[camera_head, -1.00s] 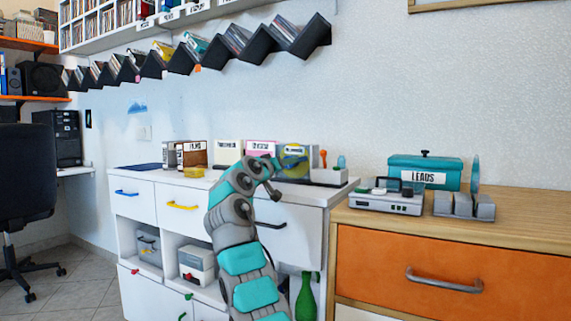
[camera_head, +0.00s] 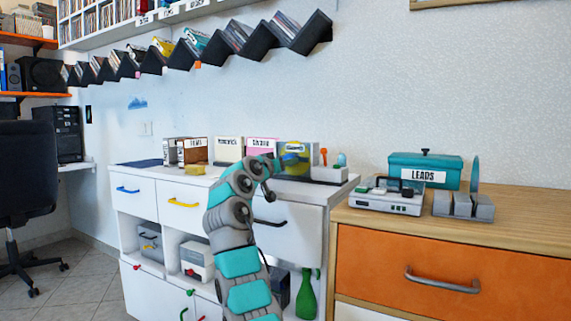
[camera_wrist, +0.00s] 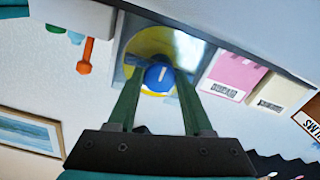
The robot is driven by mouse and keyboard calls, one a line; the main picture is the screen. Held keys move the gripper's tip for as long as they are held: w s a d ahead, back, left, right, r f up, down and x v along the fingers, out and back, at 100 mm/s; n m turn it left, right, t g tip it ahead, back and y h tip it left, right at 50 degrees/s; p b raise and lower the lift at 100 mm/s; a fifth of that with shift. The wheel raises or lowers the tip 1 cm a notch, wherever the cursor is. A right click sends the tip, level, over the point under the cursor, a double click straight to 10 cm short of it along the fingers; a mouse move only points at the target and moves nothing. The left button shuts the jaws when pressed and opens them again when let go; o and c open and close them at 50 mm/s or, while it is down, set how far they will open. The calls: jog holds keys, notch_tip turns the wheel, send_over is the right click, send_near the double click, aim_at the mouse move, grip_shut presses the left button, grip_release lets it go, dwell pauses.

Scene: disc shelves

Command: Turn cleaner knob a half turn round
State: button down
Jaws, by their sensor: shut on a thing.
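The cleaner (camera_head: 297,154) has a yellow disc face and stands on the white cabinet's top, towards its right end. In the wrist view its yellow disc (camera_wrist: 187,50) lies behind a round blue knob (camera_wrist: 160,77) with a short white mark. My gripper (camera_wrist: 158,85) is at the front of the cleaner, its two green fingers on either side of the knob and shut on it. In the head view my gripper (camera_head: 281,164) is small, and its hold on the knob is hard to make out.
An orange upright tool (camera_head: 324,156) stands right of the cleaner, also seen in the wrist view (camera_wrist: 87,54). A pink labelled sleeve (camera_head: 262,147) and a cream one (camera_head: 229,149) stand to its left. A teal LEADS box (camera_head: 425,171) sits on the wooden cabinet.

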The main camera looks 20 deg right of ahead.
jog(key=shift+c, duration=1.5)
grip_release()
jog(key=shift+b+v, duration=0.55)
jog(key=shift+v, duration=3.35)
